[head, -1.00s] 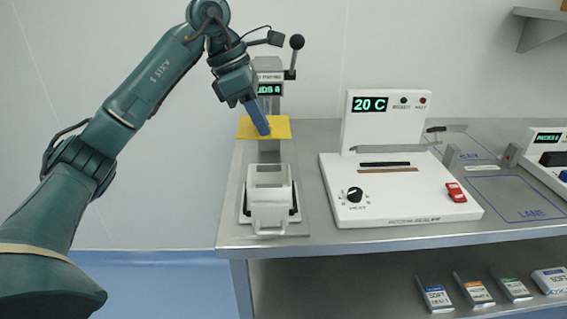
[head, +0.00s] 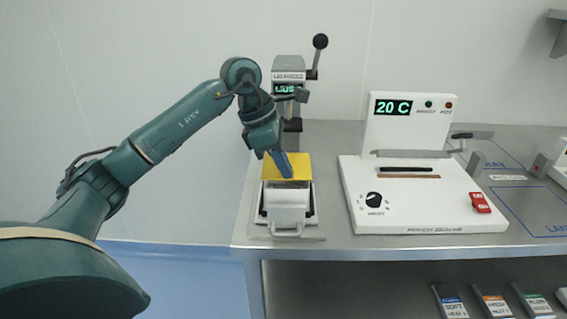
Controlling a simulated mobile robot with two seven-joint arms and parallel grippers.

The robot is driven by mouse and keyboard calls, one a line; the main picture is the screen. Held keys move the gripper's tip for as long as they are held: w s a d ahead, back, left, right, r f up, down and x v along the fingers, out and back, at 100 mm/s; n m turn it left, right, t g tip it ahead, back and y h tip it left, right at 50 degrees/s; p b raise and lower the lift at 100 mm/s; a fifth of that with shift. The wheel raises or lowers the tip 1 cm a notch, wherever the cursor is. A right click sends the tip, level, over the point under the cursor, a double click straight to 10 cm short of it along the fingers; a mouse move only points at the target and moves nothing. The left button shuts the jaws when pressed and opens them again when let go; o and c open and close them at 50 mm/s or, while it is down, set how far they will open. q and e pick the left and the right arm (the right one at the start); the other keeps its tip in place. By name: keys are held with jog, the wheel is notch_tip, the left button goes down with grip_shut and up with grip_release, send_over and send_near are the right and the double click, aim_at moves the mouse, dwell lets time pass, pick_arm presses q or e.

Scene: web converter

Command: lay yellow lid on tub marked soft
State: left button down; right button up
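The yellow lid (head: 298,165) is a flat plate at the top of the white tub-like holder (head: 287,210) on the left of the bench. My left gripper (head: 284,168) is over the lid, with its blue finger pointing down onto or just above it. I cannot tell whether it grips the lid, or whether the lid touches the holder. Several small packs stand on the lower shelf; the leftmost (head: 450,302) has lettering that looks like SOFT. My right gripper is not in view.
A lever press with a green display (head: 288,88) stands behind the holder. A white machine reading 20 C (head: 410,190) is to its right. Blue-outlined lanes (head: 535,210) mark the bench at right. Blank wall is at left.

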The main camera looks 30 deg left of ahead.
pick_arm(q)
jog(key=shift+f+b, duration=0.45)
jog(key=shift+f, duration=0.15)
jog(key=c, duration=1.6)
grip_release()
